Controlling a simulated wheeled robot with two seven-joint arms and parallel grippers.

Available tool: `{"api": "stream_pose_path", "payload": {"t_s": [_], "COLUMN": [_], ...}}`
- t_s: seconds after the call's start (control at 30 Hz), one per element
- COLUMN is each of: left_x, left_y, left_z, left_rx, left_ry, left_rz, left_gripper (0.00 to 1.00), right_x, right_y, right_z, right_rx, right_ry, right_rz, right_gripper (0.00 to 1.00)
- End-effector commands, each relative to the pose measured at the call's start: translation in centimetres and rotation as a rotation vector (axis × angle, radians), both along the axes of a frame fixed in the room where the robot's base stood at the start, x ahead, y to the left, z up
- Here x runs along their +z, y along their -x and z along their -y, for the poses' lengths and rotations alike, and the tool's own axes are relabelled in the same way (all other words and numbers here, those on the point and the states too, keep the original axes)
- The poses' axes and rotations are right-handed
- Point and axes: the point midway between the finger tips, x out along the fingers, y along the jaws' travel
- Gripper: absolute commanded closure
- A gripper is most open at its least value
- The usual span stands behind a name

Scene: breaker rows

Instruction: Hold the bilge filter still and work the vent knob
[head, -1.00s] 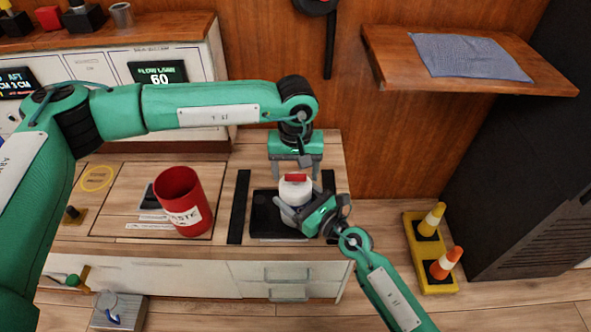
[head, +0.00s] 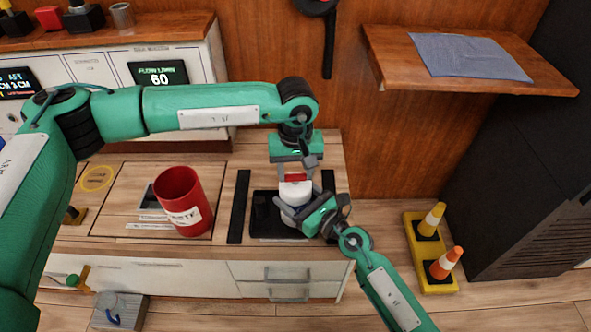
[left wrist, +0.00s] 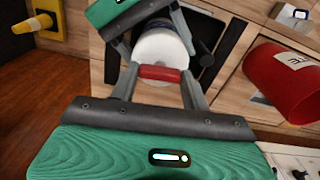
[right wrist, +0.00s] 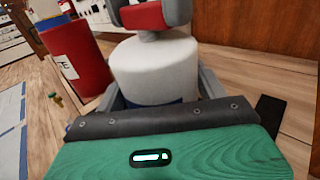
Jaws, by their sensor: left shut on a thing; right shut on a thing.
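The bilge filter (head: 296,194) is a white upright cylinder with a blue band, standing on a black base plate (head: 265,222) on the counter. Its red vent knob (head: 296,178) is on top, and shows as a red bar in the left wrist view (left wrist: 160,73). My left gripper (head: 297,172) comes down from above and is shut on the vent knob. My right gripper (head: 295,214) comes from the front right and is shut around the filter's white body, which also shows in the right wrist view (right wrist: 155,70). The filter's far side is hidden.
A red waste bin (head: 183,203) stands on the counter to the left. Black strips (head: 239,206) flank the base plate. A wooden shelf (head: 470,75) with a grey-blue cloth juts out at upper right. Orange and yellow cones (head: 446,263) stand on the floor at right.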

Motion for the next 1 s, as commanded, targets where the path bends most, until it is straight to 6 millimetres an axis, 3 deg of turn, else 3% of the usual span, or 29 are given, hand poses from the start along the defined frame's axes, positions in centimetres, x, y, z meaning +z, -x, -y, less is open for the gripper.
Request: {"api": "stream_pose_path", "payload": {"t_s": [1.0], "left_x": [0.03], "left_y": [0.02], "left_z": [0.02], "left_rx": [0.925], "left_ry": [-0.001], "left_rz": [-0.001], "left_gripper": [0.76], "right_x": [0.12], "right_y": [-0.04], "right_z": [0.0], "right_rx": [-0.001], "right_ry": [-0.001], "right_rz": [0.002], "right_gripper": [0.71]}}
